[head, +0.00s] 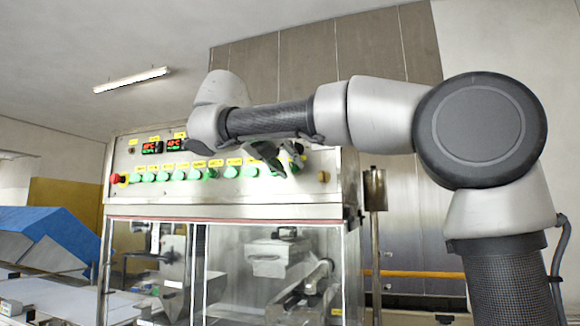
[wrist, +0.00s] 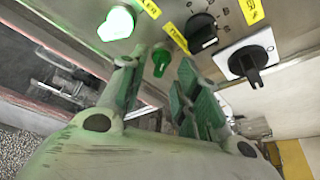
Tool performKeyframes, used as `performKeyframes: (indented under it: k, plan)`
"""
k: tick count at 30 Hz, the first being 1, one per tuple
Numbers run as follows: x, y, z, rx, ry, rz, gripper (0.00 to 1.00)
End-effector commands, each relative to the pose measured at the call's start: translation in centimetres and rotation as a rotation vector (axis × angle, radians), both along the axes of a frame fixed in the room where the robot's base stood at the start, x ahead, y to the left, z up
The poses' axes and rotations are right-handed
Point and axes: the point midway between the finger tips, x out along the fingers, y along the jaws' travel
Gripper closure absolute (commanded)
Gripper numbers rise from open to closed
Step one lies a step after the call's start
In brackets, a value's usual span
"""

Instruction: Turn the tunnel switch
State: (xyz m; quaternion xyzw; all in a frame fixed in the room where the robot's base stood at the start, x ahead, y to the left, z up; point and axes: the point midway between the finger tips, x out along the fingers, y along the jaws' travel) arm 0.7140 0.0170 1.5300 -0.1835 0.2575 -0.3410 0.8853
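In the wrist view, a small green switch knob (wrist: 160,60) sits on the metal panel. A yellow label (wrist: 175,38) beside it seems to read "TUNNEL", though the print is small and tilted. My gripper (wrist: 159,72) is open, with one green-padded finger left of this knob and one right of it. The knob shows between the fingertips; I cannot tell whether either finger touches it. In the head view, my gripper (head: 272,158) is at the right part of the panel's knob row and hides some of the knobs.
A lit green knob (wrist: 117,23) is left of the fingers. A black dial (wrist: 201,30) and a black rotary switch (wrist: 247,62) on a white plate are to the right. The control panel (head: 230,195) also carries a red button (head: 115,178) and two displays. Clear guards (head: 225,270) stand below.

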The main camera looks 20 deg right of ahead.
Motion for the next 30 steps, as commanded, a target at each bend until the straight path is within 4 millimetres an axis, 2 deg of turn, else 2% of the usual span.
performKeyframes:
  k: [6, 14, 19, 30]
  plan:
    - [1.21, -1.4, -0.65, 0.001, 0.0, -0.002, 0.68]
    - [1.32, -1.46, -0.71, 0.001, -0.001, 0.0, 0.68]
    - [1.31, -1.45, -0.71, 0.001, -0.001, 0.0, 0.99]
    - [1.32, -1.46, -0.71, 0.013, -0.008, 0.0, 1.0]
